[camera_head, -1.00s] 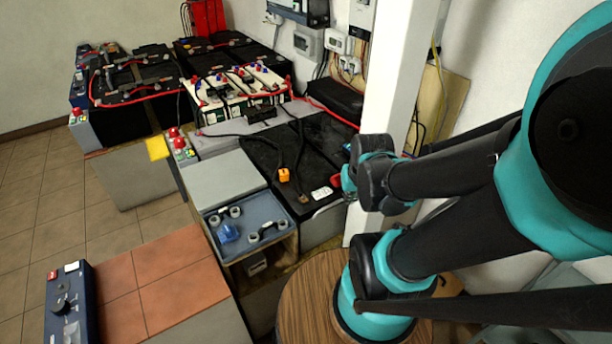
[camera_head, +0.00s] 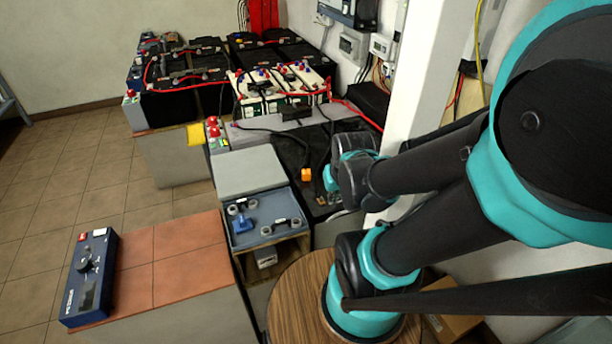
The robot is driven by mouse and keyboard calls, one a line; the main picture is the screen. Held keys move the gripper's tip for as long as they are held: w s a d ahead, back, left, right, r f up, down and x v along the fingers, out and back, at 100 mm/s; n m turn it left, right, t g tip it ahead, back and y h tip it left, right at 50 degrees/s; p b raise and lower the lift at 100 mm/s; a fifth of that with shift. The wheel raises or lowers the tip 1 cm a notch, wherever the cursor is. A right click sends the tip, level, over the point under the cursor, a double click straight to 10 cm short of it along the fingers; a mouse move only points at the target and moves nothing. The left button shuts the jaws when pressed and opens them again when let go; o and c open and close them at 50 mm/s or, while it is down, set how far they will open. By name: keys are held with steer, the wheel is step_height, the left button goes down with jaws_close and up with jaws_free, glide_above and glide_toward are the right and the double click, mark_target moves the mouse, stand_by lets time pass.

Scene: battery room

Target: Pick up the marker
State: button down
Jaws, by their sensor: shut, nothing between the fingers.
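I cannot make out a marker in this view. My arm's dark links and teal joints fill the right side and hide part of the scene behind them. I cannot pick out my gripper's fingers, so where they are relative to a marker does not show. A round wooden top (camera_head: 292,303) stands at the bottom centre, partly hidden by my arm.
A blue control box (camera_head: 90,275) lies on the orange-tiled top (camera_head: 185,262). A blue-topped unit (camera_head: 265,222) and a grey box (camera_head: 248,171) stand behind. Batteries with red cables (camera_head: 190,72) fill the back. A white post (camera_head: 408,120) stands beside my arm. The left floor (camera_head: 50,190) is clear.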

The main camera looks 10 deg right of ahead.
steer(key=c, duration=2.2)
jaws_free()
steer(key=shift+o, duration=1)
steer(key=shift+w, duration=0.1)
steer(key=o, duration=0.9)
steer(key=w+r+n, duration=0.1)
steer(key=w+n, duration=0.1)
steer(key=w+r+n+g, duration=0.1)
steer(key=w+r+n, duration=0.1)
steer(key=w, duration=0.1)
steer(key=w+a+r+n, duration=0.1)
steer(key=w+n, duration=0.1)
steer(key=w, duration=0.1)
steer(key=shift+r+g, duration=0.2)
steer(key=shift+g, duration=0.1)
step_height(320, 180, up, 4)
steer(key=n+g, duration=0.3)
steer(key=n, duration=0.8)
glide_above(306, 171)
step_height(306, 171, down, 17)
steer(key=shift+s+r, duration=0.1)
